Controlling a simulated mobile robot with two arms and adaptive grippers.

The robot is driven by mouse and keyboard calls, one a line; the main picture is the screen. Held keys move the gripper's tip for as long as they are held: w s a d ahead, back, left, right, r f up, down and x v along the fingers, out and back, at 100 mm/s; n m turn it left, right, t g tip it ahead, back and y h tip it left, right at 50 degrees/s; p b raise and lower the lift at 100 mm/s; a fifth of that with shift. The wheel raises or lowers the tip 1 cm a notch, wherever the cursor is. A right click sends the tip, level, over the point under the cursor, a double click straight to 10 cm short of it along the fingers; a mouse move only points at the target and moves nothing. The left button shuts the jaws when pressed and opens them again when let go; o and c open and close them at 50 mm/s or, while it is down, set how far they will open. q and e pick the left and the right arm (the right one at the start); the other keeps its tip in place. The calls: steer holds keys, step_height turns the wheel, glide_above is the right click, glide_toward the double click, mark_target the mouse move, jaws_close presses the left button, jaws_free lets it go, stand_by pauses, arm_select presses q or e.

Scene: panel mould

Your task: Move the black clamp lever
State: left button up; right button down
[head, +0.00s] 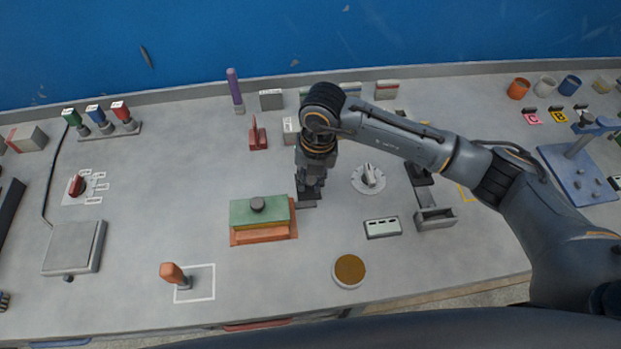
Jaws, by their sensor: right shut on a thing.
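The mould (241,213) has a green top with a dark round knob and an orange base, and it sits on the grey bench left of centre. My right gripper (308,197) points down at the mould's right side. It is shut on the black clamp lever, of which only a small dark part shows between and below the fingers. The fingers hide most of the lever, so its exact angle cannot be told. My left gripper is out of view.
A grey dial (368,178), a pale block with holes (383,228) and a round brown-topped dish (349,270) lie right of the mould. An orange-handled tool (173,274) stands front left. A red piece (258,135) stands behind. Bare bench lies left of the mould.

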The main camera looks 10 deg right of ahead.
steer(key=shift+w, duration=0.15)
steer(key=shift+w+r+g+b, duration=0.3)
steer(key=shift+w+g+b, duration=0.55)
steer(key=shift+g, duration=0.25)
steer(key=shift+w+r+g+b, duration=0.1)
steer(key=shift+w+g+b, duration=0.5)
steer(key=shift+b, duration=0.05)
steer(key=w+g+b, duration=0.1)
steer(key=b, duration=0.1)
steer(key=w+g+b, duration=0.2)
steer(key=b, duration=0.1)
steer(key=shift+r+b, duration=0.3)
steer(key=shift+g, duration=0.4)
steer(key=shift+w, duration=0.1)
steer(key=c, duration=1.2)
jaws_free()
steer(key=shift+o, duration=0.2)
